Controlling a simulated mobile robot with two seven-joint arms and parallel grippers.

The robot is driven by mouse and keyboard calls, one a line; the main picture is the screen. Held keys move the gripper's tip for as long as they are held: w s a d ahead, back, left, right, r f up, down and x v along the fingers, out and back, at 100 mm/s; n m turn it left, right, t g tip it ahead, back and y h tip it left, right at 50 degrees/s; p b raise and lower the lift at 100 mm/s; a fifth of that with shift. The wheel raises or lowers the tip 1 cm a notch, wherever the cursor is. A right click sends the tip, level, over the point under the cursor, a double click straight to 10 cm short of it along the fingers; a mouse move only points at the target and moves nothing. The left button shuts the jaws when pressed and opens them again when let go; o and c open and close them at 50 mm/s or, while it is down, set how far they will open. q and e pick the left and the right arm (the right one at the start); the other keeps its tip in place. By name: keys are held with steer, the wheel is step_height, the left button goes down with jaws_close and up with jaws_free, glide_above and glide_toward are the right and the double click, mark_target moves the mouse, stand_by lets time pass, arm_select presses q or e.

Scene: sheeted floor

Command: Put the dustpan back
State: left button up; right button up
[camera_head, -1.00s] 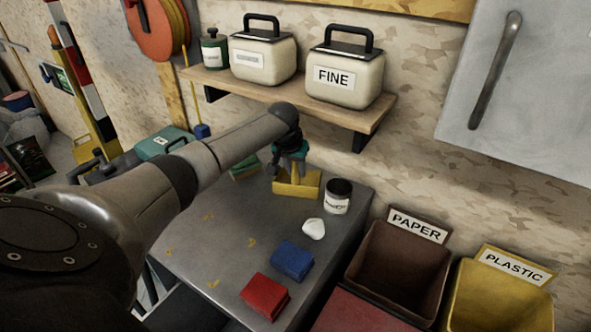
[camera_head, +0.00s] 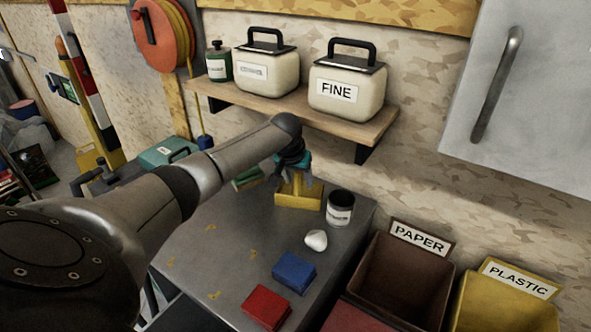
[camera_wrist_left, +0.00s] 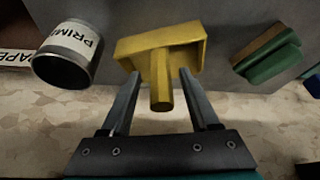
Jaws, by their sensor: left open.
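The yellow dustpan (camera_head: 298,198) stands on the grey workbench top (camera_head: 225,225) near its back edge, by the wall. In the left wrist view the dustpan (camera_wrist_left: 185,45) shows its wide pan, and its handle (camera_wrist_left: 161,85) points toward my gripper. My left gripper (camera_head: 295,180) is over the dustpan at its handle. In the left wrist view the gripper's fingers (camera_wrist_left: 160,98) are apart, one on each side of the handle, with a gap visible on both sides. My right gripper is not in view.
A labelled tin (camera_head: 340,208) stands close right of the dustpan; a green sponge-like block (camera_head: 247,179) lies left. A white lump (camera_head: 316,240), blue block (camera_head: 294,271) and red block (camera_head: 266,307) lie nearer. A wooden shelf (camera_head: 285,107) overhangs behind.

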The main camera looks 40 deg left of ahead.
arm_select(q)
steer(key=p+v, duration=0.2)
steer(key=v, duration=0.9)
steer(key=shift+r, duration=0.4)
steer(key=shift+s+f, duration=0.1)
